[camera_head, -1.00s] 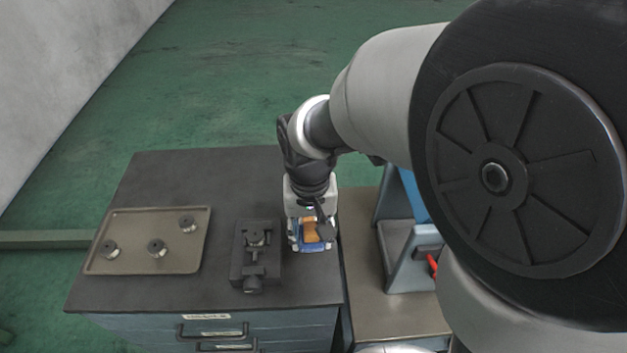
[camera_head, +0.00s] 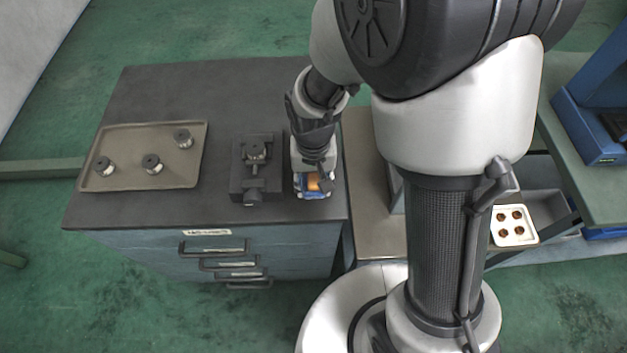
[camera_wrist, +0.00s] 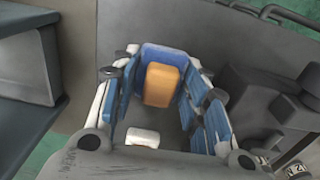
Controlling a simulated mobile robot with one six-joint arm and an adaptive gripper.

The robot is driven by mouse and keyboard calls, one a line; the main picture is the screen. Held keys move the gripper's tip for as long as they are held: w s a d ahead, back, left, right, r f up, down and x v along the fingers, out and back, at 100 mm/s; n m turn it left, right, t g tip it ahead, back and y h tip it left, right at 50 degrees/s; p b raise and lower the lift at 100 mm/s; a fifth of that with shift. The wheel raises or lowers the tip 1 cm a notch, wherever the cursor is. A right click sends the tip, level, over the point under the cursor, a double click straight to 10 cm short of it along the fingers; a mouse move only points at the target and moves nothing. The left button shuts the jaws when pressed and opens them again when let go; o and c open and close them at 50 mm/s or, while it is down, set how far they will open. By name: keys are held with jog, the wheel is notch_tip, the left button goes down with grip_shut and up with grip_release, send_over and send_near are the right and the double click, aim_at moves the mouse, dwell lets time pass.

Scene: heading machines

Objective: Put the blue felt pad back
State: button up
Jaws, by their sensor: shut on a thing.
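The blue felt pad (camera_wrist: 163,54) has an orange block on it, seen end-on between the fingers in the wrist view. My gripper (camera_wrist: 160,80) is shut on it, with blue-faced fingers along both sides. In the head view, my gripper (camera_head: 315,178) points down at the right front of the dark cabinet top (camera_head: 290,214). The pad (camera_head: 316,195) shows as a blue and orange patch under it. The fingers hide much of the pad. I cannot tell whether its underside touches the cabinet top.
A dark vise-like fixture (camera_head: 256,172) stands close left of my gripper. A tray (camera_head: 118,143) with several small spools lies farther left. A lower brown surface (camera_head: 365,190) adjoins on the right. A white tray (camera_head: 514,225) with copper-coloured parts is far right. The cabinet's back is clear.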

aim_at(314, 180)
jog(key=shift+r, duration=0.1)
jog(key=o, duration=1.1)
notch_tip(314, 180, up, 12)
jog(key=p, duration=0.4)
jog(key=s+d+r+t, duration=0.4)
jog(key=s+d+r, duration=0.7)
jog(key=s+r, duration=0.2)
jog(key=shift+v, duration=1.05)
jog(key=shift+w, duration=0.2)
